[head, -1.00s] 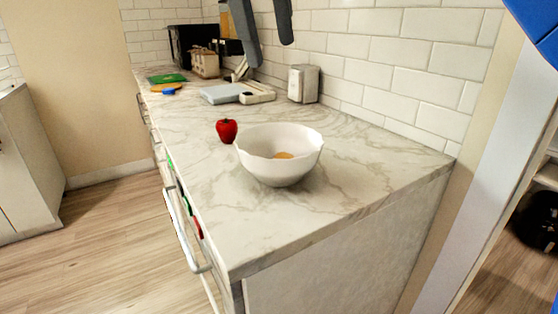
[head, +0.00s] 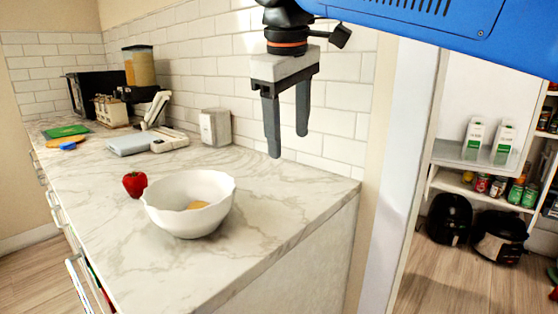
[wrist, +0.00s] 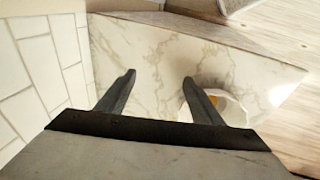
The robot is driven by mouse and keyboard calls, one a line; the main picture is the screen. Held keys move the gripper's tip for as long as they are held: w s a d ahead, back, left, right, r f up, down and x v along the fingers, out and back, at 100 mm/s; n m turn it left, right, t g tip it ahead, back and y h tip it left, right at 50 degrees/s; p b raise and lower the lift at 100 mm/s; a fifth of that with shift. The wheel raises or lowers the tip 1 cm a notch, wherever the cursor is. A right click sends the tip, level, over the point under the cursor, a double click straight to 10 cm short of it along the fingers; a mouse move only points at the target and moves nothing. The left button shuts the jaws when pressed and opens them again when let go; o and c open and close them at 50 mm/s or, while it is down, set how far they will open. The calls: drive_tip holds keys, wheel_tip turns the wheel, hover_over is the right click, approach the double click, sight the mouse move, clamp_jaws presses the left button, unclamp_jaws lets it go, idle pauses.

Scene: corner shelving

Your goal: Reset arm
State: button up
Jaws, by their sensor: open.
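My gripper (head: 288,130) hangs fingers-down in the head view, above the counter's right end near the tiled wall. Its two fingers are apart with nothing between them. In the wrist view my gripper (wrist: 158,88) also shows open and empty over the bare marble counter (wrist: 150,55). A white bowl (head: 188,218) with a wavy rim stands on the counter, below and left of the gripper. A yellowish thing (head: 197,205) lies inside it. The bowl also shows in the wrist view (wrist: 235,108), partly hidden behind the right finger.
A red apple-like fruit (head: 134,184) sits left of the bowl. A grey-white box (head: 215,127) and a scale-like device (head: 150,140) stand by the wall. Shelves with cans (head: 498,188) and black appliances (head: 450,219) are at right, past a white post (head: 398,150).

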drive_tip(key=s+d+f+m, duration=0.1)
drive_tip(key=d+f+m, duration=0.2)
drive_tip(key=d+f, duration=0.55)
drive_tip(key=s+d+f+m, duration=0.2)
drive_tip(key=s+d+f, duration=0.2)
drive_tip(key=d+f, duration=0.2)
drive_tip(key=s+d+f+m+t, duration=0.1)
drive_tip(key=s+d+f+m, duration=0.2)
drive_tip(key=f, duration=0.8)
drive_tip(key=s+d+f+m, duration=0.2)
drive_tip(key=s+d+f, duration=0.4)
drive_tip(key=d+f, duration=0.2)
drive_tip(key=shift+s+d+f+m+t, duration=0.3)
drive_tip(key=shift+d+f, duration=0.1)
drive_tip(key=shift+d, duration=0.5)
